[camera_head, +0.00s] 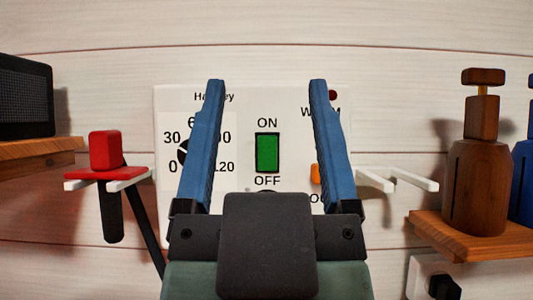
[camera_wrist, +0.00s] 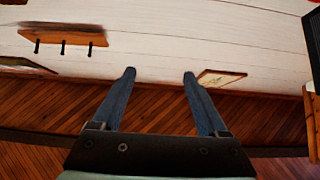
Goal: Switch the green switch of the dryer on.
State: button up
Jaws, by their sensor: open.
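The dryer (camera_head: 290,104) is a white panel on the white plank wall, in the middle of the head view. Its green switch (camera_head: 267,153) is a rectangle with a dark border, between the words ON above and OFF below. Whether it is on or off I cannot tell. My gripper (camera_head: 266,86) has two blue fingers, spread wide and empty. In the head view the fingers stand on either side of the switch and cover parts of the dial (camera_head: 183,152) and the orange control (camera_head: 315,173). The gripper (camera_wrist: 159,74) also shows in the wrist view, with nothing between its fingers.
A red and black tool (camera_head: 106,152) rests on a white holder at left, with a dark speaker-like box (camera_head: 26,97) on a shelf. A white bracket (camera_head: 395,178) juts out right of the dryer.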

jog(key=shift+w+r+p, duration=0.2)
jog(key=shift+w+p, duration=0.1)
jog(key=shift+p, duration=0.25)
jog(key=c, duration=0.5)
jog(key=p, duration=0.1)
jog(key=w+n+p, duration=0.1)
jog(key=p, duration=0.1)
jog(key=w+r+g+h+p, duration=0.1)
jog(key=p, duration=0.1)
jog(key=shift+w+d, duration=0.25)
jog(key=shift+d, duration=0.15)
grip_shut()
jog(key=w+d+f+n+g+p, duration=0.3)
jog(key=n+p, duration=0.7)
jog(key=p, duration=1.4)
jog(key=s+a+f+n+g+y+p, duration=0.1)
jog(key=s+a+f+n+g+p, duration=0.2)
jog(key=p, duration=1)
jog(key=shift+s+a+f+n+g, duration=0.4)
jog(key=shift+s+f+n, duration=0.3)
jog(key=shift+s+n, duration=1.2)
jog(key=shift+w, duration=0.15)
